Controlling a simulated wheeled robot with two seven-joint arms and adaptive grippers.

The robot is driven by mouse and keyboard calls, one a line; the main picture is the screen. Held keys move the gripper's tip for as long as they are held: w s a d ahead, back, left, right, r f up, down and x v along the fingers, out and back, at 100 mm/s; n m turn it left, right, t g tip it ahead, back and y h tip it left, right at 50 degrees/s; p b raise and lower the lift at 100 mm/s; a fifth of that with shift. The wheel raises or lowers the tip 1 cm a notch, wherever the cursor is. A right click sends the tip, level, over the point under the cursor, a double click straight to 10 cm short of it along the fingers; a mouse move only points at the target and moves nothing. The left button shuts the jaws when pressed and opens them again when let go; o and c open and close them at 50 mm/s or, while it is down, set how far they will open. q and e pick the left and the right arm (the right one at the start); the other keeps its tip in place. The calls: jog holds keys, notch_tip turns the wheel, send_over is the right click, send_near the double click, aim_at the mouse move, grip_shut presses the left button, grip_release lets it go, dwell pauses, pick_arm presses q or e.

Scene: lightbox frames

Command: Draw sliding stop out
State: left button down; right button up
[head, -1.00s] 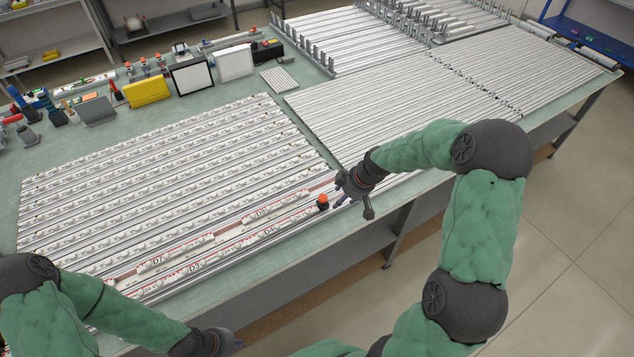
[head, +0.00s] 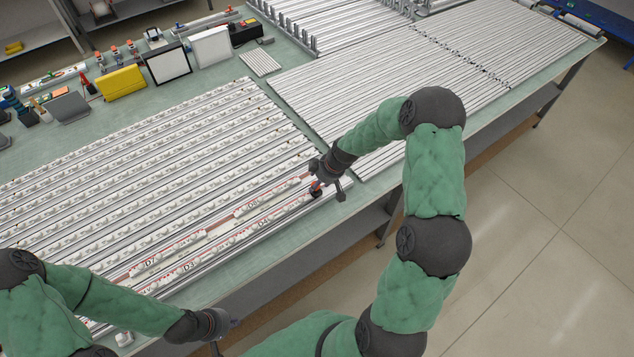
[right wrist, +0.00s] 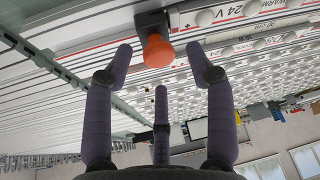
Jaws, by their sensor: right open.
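The sliding stop, a black block with an orange-red knob (right wrist: 158,50), sits at the end of a rail marked in red and "24 V". In the head view the stop (head: 316,191) is small and partly covered by my right gripper (head: 328,184). In the right wrist view my right gripper (right wrist: 160,68) is open and empty. Its two side fingers stand left and right of the knob, with a third finger below. No finger clearly touches the knob. My left gripper (head: 227,335) is low in the head view, away from the stop, its fingers apart and empty.
Rows of white light strips (head: 150,160) lie on the green table (head: 120,95). Bare metal rails (head: 390,80) lie to the right. A yellow box (head: 122,82) and framed panels (head: 167,62) stand at the back. Open floor (head: 540,230) lies right of the table.

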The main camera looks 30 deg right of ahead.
aim_at(326, 190)
jog(key=shift+x, duration=0.85)
grip_shut()
jog(key=d+b, duration=0.4)
jog(key=shift+w+f+b, duration=0.15)
jog(key=shift+b, duration=0.2)
jog(key=shift+d+b, duration=0.55)
jog(key=shift+d, duration=0.3)
jog(key=shift+r, duration=0.25)
grip_release()
